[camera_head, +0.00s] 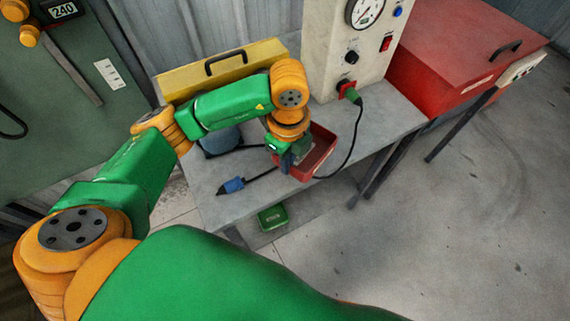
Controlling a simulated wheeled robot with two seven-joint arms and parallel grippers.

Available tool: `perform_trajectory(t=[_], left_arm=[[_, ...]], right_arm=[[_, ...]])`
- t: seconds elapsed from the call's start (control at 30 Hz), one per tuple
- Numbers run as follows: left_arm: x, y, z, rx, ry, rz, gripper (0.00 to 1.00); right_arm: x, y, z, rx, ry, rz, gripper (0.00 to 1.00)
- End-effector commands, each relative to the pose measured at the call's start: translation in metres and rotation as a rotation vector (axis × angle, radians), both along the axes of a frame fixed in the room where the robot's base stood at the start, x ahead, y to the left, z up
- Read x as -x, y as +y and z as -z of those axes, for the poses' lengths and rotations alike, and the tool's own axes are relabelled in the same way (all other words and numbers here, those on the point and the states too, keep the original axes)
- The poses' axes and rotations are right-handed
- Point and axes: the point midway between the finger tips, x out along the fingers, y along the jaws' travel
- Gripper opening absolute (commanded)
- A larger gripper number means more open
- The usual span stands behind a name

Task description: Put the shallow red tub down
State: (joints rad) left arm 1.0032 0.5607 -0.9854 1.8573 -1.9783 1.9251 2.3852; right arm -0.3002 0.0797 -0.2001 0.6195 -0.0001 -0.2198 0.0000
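The shallow red tub (322,153) is an open, low-walled box near the front edge of the grey table (225,179). My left gripper (287,162) is at the tub's left wall, pointing down. Its fingers are small, dark and partly hidden, so I cannot tell whether they are closed on the wall. I also cannot tell whether the tub rests on the table or is held just above it. My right gripper is not in view.
A green box (272,217) sits below.

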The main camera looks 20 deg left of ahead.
Motion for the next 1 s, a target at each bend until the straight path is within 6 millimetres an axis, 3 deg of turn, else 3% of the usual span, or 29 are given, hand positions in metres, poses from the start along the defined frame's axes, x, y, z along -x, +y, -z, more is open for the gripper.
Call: perform_trajectory(t=[0.2, 0.37, 0.7, 0.83, 1.0], left_arm=[[-0.017, 0.020, 0.029, -0.004, 0.001, -0.002, 0.00], [-0.016, 0.018, 0.054, -0.001, 0.000, 0.002, 0.00], [-0.016, 0.017, 0.062, 0.000, -0.002, 0.004, 0.00], [-0.016, 0.017, 0.060, 0.000, -0.002, 0.004, 0.34], [-0.016, 0.017, 0.060, 0.000, -0.002, 0.003, 0.34]], right_arm=[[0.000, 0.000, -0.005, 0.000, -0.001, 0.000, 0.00], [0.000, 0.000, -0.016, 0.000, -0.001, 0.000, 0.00], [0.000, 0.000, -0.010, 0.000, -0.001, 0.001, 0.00], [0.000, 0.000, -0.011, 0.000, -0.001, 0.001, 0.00], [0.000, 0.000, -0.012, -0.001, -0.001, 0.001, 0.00]])
